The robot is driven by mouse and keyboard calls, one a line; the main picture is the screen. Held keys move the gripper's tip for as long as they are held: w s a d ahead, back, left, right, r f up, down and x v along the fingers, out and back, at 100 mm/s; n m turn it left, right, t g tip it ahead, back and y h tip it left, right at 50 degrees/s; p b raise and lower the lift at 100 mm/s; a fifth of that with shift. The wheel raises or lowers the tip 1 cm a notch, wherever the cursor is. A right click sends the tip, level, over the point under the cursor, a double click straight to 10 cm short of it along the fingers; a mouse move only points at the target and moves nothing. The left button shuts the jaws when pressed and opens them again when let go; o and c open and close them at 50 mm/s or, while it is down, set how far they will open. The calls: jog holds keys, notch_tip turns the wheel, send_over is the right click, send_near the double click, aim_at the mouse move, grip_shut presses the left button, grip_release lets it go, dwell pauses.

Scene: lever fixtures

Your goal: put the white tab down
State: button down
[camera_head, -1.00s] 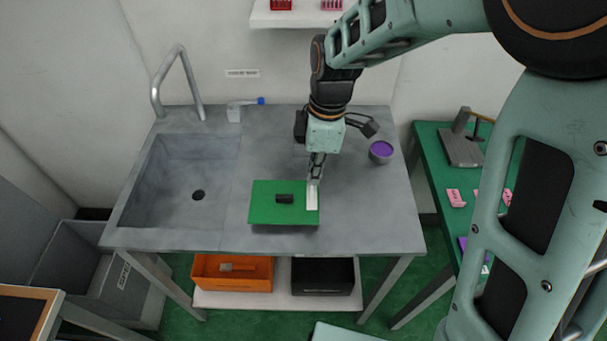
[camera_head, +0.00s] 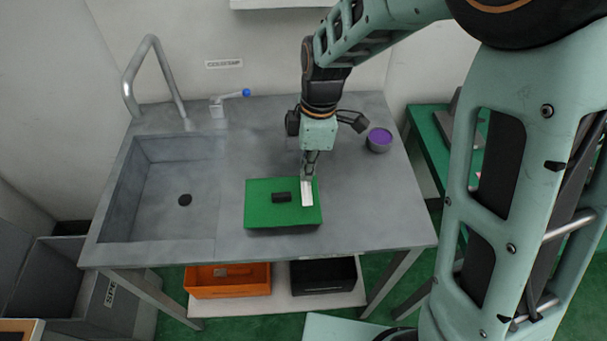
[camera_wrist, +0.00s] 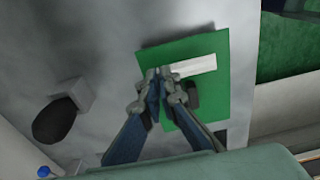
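The white tab (camera_head: 307,193) is a narrow pale strip near the right end of a green board (camera_head: 262,212) on the grey counter. It also shows in the wrist view (camera_wrist: 195,66), lying across the green board (camera_wrist: 214,102). My gripper (camera_head: 308,178) points down at the tab's far end. In the wrist view its fingertips (camera_wrist: 161,76) are close together, beside one end of the tab. I see nothing clearly held between them. Whether they touch the tab, and how far it is tilted, I cannot tell.
A black block (camera_head: 281,197) sits on the board left of the tab. A sink (camera_head: 160,185) with a tall tap is at left, and a small blue-tipped lever (camera_head: 246,93) is behind. The counter right of the board is clear.

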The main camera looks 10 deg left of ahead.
jog(key=shift+s+f+b, duration=0.1)
jog(key=shift+f+b, duration=0.2)
jog(key=shift+f, duration=0.8)
jog(key=shift+f, duration=0.15)
jog(key=c, duration=2.2)
grip_release()
jog(key=shift+o, duration=0.2)
notch_tip(320, 180, up, 12)
jog(key=d, duration=0.1)
jog(key=shift+p, duration=0.3)
jog(key=shift+w+d, duration=0.1)
jog(key=shift+w, duration=0.1)
